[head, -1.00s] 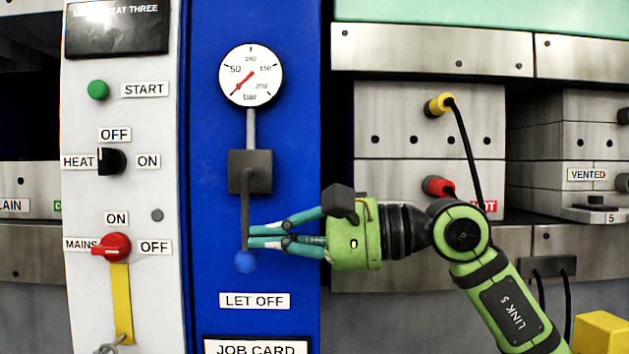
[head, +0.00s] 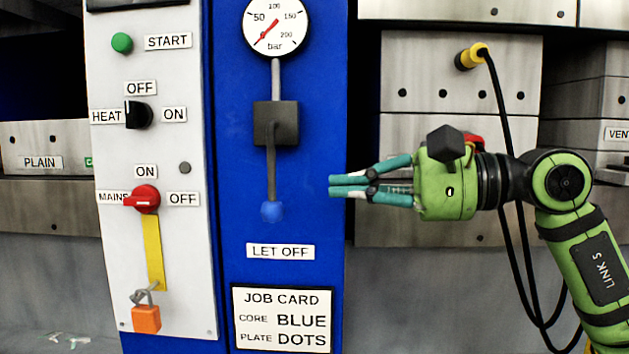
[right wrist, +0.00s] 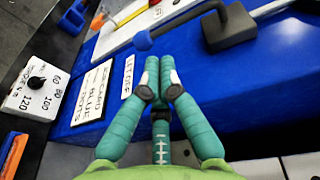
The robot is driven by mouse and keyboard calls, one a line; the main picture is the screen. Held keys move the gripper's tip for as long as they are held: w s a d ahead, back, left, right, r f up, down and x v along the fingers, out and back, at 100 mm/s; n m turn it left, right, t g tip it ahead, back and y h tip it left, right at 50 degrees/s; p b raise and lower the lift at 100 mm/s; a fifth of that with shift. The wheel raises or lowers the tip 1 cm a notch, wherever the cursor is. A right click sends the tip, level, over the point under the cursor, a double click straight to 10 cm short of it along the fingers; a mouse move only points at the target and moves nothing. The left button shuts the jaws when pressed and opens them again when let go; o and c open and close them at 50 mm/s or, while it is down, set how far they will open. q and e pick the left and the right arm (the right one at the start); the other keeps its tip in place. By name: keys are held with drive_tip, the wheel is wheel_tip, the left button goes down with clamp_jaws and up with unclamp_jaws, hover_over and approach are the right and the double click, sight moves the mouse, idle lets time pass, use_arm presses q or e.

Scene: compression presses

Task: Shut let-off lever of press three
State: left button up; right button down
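The let-off lever (head: 271,170) of the press hangs straight down from a dark grey block (head: 276,123) on the blue panel. Its blue knob (head: 271,212) is just above the LET OFF label (head: 280,251). My right gripper (head: 332,187) is to the right of the lever, clear of it, with its fingers pointing left and closed together on nothing. In the right wrist view the fingertips (right wrist: 159,62) are side by side, and the blue knob (right wrist: 143,41) is beyond them, apart. My left gripper is not in view.
The gauge (head: 276,25) above the lever has its needle at the low end. The white panel at left holds the red mains switch (head: 143,198), the black heat knob (head: 138,115) and an orange padlock (head: 146,319). A black cable (head: 505,130) hangs behind my right arm.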

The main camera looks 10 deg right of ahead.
drive_tip(key=v, duration=0.5)
drive_tip(key=shift+d, duration=0.15)
drive_tip(key=shift+r, duration=0.1)
